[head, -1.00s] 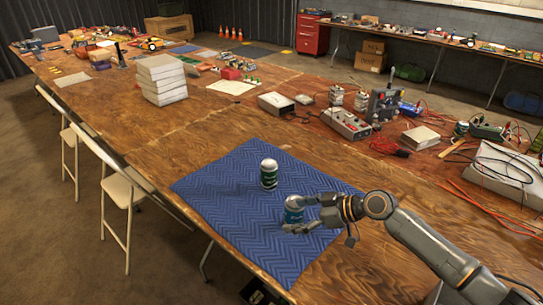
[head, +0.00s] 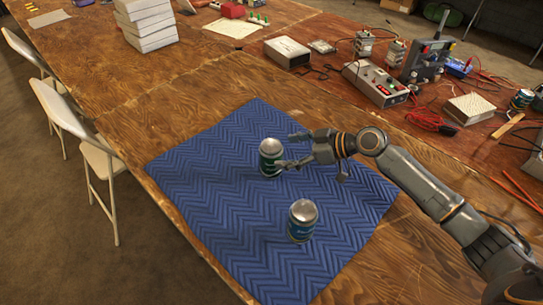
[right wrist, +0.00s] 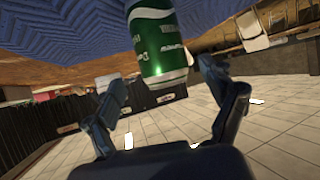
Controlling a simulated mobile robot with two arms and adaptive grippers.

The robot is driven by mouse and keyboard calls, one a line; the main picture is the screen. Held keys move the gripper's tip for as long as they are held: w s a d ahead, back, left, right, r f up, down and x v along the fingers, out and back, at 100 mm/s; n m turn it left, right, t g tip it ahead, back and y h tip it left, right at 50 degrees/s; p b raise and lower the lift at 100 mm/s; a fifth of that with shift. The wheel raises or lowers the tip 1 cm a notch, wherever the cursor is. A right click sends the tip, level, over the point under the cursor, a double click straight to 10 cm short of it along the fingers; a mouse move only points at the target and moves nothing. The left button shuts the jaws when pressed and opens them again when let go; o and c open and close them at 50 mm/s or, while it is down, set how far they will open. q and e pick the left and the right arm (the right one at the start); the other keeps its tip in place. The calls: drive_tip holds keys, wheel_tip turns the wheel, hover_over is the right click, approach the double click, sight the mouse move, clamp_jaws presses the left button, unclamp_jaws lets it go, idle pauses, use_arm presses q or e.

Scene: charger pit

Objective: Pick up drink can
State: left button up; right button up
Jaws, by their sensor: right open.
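A green drink can (head: 270,158) with a silver top stands upright on the blue zigzag mat (head: 210,180). A blue drink can (head: 302,222) stands upright on the mat, nearer to me. My right gripper (head: 287,151) is open just right of the green can, its fingertips pointing at it. The lower finger overlaps the can's right edge in the head view. In the right wrist view the green can (right wrist: 158,45) appears upside down between the tips of the open right gripper (right wrist: 161,78). I cannot tell whether a finger touches it. My left gripper is out of view.
The mat lies on a long wooden table (head: 120,110). White boxes (head: 146,25) are stacked at the back left. Electronics, including a control box (head: 376,84), and cables lie at the back right. Folding chairs (head: 100,160) stand along the left edge. The mat's left part is clear.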

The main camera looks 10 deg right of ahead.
sight(262, 153)
drive_tip(key=x, duration=0.4)
drive_tip(key=shift+w+d, duration=0.1)
drive_tip(key=shift+w+a+p, duration=0.2)
drive_tip(key=shift+a+p, duration=0.2)
drive_tip(key=shift+a, duration=0.1)
drive_tip(key=p+x, duration=0.1)
drive_tip(key=x, duration=0.2)
drive_tip(key=shift+a+f, duration=0.1)
drive_tip(key=shift+a, duration=0.25)
drive_tip(key=shift+w+a+f, duration=0.25)
drive_tip(key=shift+c, duration=0.2)
drive_tip(key=c, duration=1.6)
drive_tip(key=shift+c, duration=0.5)
